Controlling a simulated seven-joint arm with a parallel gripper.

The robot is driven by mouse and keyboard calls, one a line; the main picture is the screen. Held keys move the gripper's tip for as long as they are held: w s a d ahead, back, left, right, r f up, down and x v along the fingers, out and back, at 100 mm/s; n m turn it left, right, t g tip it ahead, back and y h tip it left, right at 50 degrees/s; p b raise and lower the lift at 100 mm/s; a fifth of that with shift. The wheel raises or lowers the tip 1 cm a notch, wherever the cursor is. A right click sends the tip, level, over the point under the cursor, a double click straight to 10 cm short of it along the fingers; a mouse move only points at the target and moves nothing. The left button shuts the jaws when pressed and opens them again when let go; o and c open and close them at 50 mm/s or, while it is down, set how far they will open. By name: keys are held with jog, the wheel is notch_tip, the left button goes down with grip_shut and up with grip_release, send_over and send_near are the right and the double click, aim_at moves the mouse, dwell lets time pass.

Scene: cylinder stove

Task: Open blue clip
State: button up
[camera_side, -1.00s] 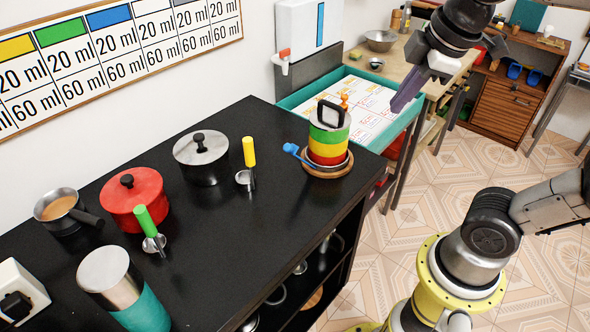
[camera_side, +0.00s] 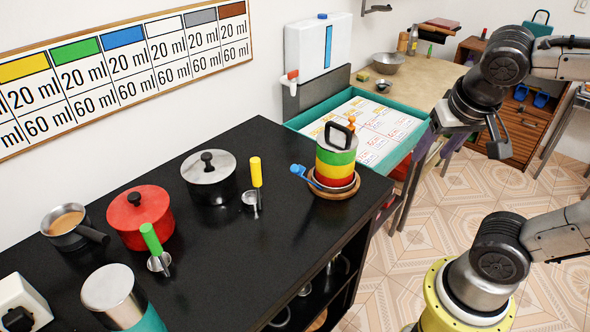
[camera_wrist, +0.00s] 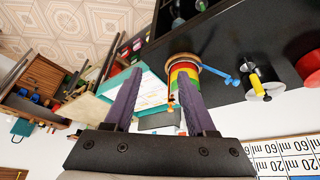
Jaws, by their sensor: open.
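The blue clip (camera_side: 304,174) sticks out on the left side of a round stacked container (camera_side: 335,170) with green, yellow and red bands. It also shows in the wrist view (camera_wrist: 232,80), right of the container (camera_wrist: 184,80). An orange clip (camera_side: 351,122) is on the container's other side, near its black handle. The container stands on a round wooden base (camera_side: 340,191) at the right end of the black counter. My gripper (camera_wrist: 159,74) is open, its two purple fingers apart with nothing held. In the side view, it is well right of the container, not touching it.
On the black counter (camera_side: 225,255) stand a red pot (camera_side: 137,215), a grey-lidded pot (camera_side: 211,180), a yellow-handled scoop (camera_side: 256,180) and a green-handled scoop (camera_side: 152,243). A teal-rimmed tray (camera_side: 400,158) with papers lies behind the container. The floor at right is open.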

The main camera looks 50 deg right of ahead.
jog(key=w+a+m+h, duration=0.3)
jog(key=w+h, duration=0.4)
jog(key=w, duration=0.8)
jog(key=n+t+h, duration=0.1)
jog(key=n+t, duration=0.4)
jog(key=n, duration=0.2)
send_near(294, 170)
jog(key=x, duration=1)
jog(key=shift+w+d+f, duration=0.1)
jog(key=shift+w+d, duration=0.05)
jog(key=shift+d, duration=0.15)
grip_shut()
